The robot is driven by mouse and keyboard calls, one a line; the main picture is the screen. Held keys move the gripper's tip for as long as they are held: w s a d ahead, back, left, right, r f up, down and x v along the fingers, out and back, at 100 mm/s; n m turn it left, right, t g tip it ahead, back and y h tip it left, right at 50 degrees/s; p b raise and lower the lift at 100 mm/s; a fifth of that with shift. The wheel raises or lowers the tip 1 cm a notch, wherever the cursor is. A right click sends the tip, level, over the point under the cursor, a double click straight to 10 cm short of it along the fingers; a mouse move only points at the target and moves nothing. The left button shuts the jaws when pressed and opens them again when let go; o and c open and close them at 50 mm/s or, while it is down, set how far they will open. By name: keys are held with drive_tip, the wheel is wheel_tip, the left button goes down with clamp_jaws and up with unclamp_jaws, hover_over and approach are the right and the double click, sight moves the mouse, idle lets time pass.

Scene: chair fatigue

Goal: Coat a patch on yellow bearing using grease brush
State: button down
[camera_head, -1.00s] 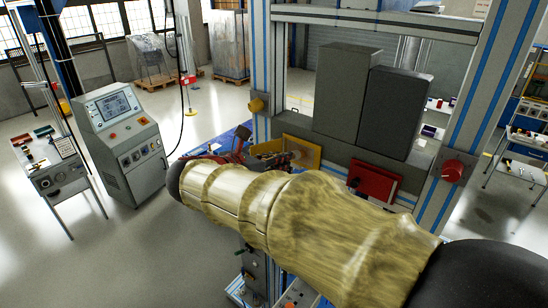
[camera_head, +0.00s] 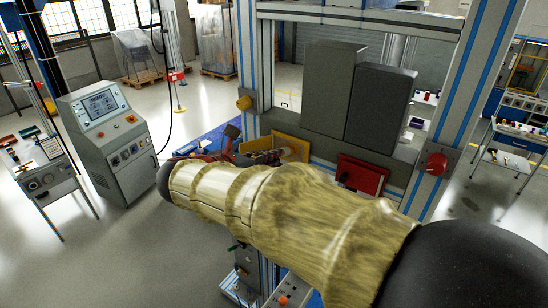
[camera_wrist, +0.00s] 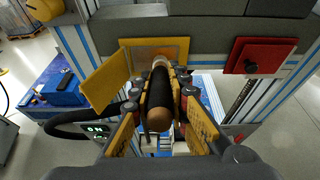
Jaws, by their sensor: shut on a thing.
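In the wrist view my gripper (camera_wrist: 160,84) is shut on the grease brush (camera_wrist: 159,92), which has a brown-and-black handle lying lengthwise between the fingers. The brush's bristle end cannot be made out. Beyond the fingers, a yellow square plate (camera_wrist: 172,46), apparently part of the yellow bearing, faces me, with another yellow panel (camera_wrist: 103,82) angled at its left. In the head view the yellow plate (camera_head: 291,146) shows behind my arm, which hides most of my gripper. Whether the brush touches the bearing, and any grease patch, cannot be told.
A red block (camera_head: 362,175) sits right of the yellow plate on the grey-and-blue frame (camera_head: 247,55). Two dark grey boxes (camera_head: 378,105) stand above. A blue box (camera_wrist: 63,90) lies left in the wrist view. A control console (camera_head: 108,140) stands left, with open floor around it.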

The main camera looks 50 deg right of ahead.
drive_tip(key=shift+w+a+p, duration=0.15)
drive_tip(key=shift+w+p, duration=0.15)
drive_tip(key=shift+w, duration=1.05)
drive_tip(key=shift+w+a+p, duration=0.1)
drive_tip(key=shift+w+p, duration=0.2)
drive_tip(key=shift+w, duration=1)
drive_tip(key=a+p, duration=0.1)
drive_tip(key=a, duration=0.5)
drive_tip(key=shift+s, duration=0.3)
drive_tip(key=shift+s+a+p, duration=0.15)
drive_tip(key=shift+a+p, duration=0.55)
drive_tip(key=shift+a, duration=0.75)
